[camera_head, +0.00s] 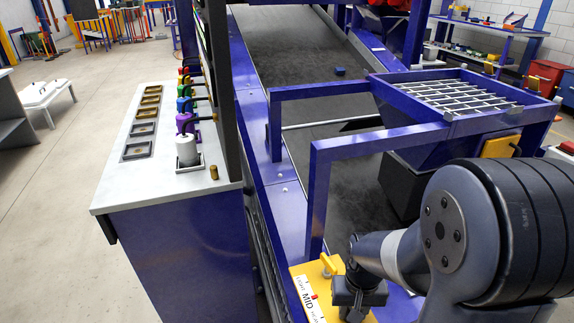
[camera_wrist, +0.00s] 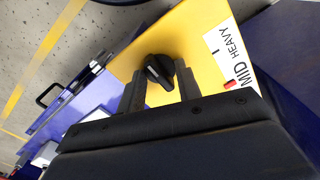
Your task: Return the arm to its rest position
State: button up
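My gripper (camera_head: 360,296) is at the lower middle of the head view, low over a yellow panel (camera_head: 302,270). In the wrist view its two fingers (camera_wrist: 160,88) are apart, one on each side of a black knob (camera_wrist: 159,71). There seem to be small gaps between fingers and knob; contact is hard to tell. The panel (camera_wrist: 200,25) carries a white label (camera_wrist: 232,50) reading MID and HEAVY, with a small red marker (camera_wrist: 229,84) beside MID. My arm is bent down from the right in the head view. The gripper hides part of the panel.
Blue frame bars (camera_head: 318,190) rise just behind the panel. A hopper with a grate (camera_head: 460,97) stands behind my arm. A dark conveyor belt (camera_head: 290,50) runs away, with a small blue block (camera_head: 340,71) on it. A grey-topped bench (camera_head: 120,190) with coloured handles stands left.

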jog(key=m+b, duration=0.1)
jog(key=m, duration=0.4)
jog(key=shift+b, duration=0.35)
dwell(0.3)
